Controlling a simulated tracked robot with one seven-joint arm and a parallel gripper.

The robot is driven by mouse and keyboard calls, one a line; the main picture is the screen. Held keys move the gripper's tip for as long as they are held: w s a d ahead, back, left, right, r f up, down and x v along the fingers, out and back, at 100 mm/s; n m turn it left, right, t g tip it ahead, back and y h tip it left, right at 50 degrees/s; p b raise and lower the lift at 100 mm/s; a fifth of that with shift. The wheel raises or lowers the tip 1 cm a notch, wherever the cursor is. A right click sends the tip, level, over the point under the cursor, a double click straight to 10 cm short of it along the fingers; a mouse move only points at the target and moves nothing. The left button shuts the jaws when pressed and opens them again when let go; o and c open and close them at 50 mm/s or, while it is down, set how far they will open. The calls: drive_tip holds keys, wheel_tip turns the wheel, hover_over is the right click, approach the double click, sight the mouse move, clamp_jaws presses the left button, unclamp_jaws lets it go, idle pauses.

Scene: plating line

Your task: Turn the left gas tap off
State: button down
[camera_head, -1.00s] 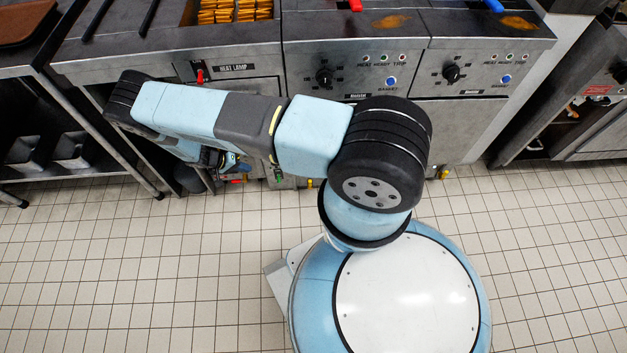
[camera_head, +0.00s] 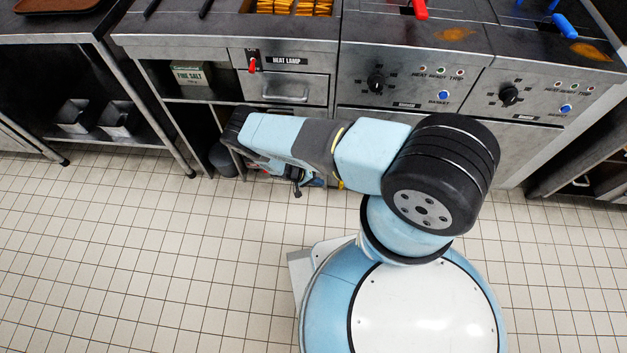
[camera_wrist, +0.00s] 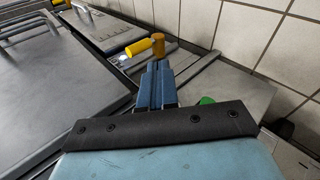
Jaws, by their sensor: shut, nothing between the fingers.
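In the wrist view, a yellow tap lever (camera_wrist: 138,47) with a pale end sits just beyond my fingertips, beside an orange-brown cylindrical fitting (camera_wrist: 158,47). I cannot tell whether this is the left gas tap. My gripper (camera_wrist: 156,70) has its blue fingers together and empty, pointing at the lever and fitting. Whether a finger touches the lever is unclear. In the head view my arm covers the low front of the fryers, and the taps and most of my gripper are hidden there.
Two fryer fronts with black knobs, a left one (camera_head: 376,82) and a right one (camera_head: 509,95), stand behind my arm. A heat-lamp unit with a red switch (camera_head: 252,66) is at their left. A green object (camera_wrist: 207,100) shows beside my fingers. The tiled floor (camera_head: 130,260) is open at left.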

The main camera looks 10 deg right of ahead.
drive_tip(key=d+f, duration=0.2)
drive_tip(key=d, duration=0.5)
drive_tip(key=shift+s+f, duration=0.35)
drive_tip(key=shift+f, duration=0.05)
drive_tip(key=shift+a, duration=0.15)
drive_tip(key=shift+r, duration=0.1)
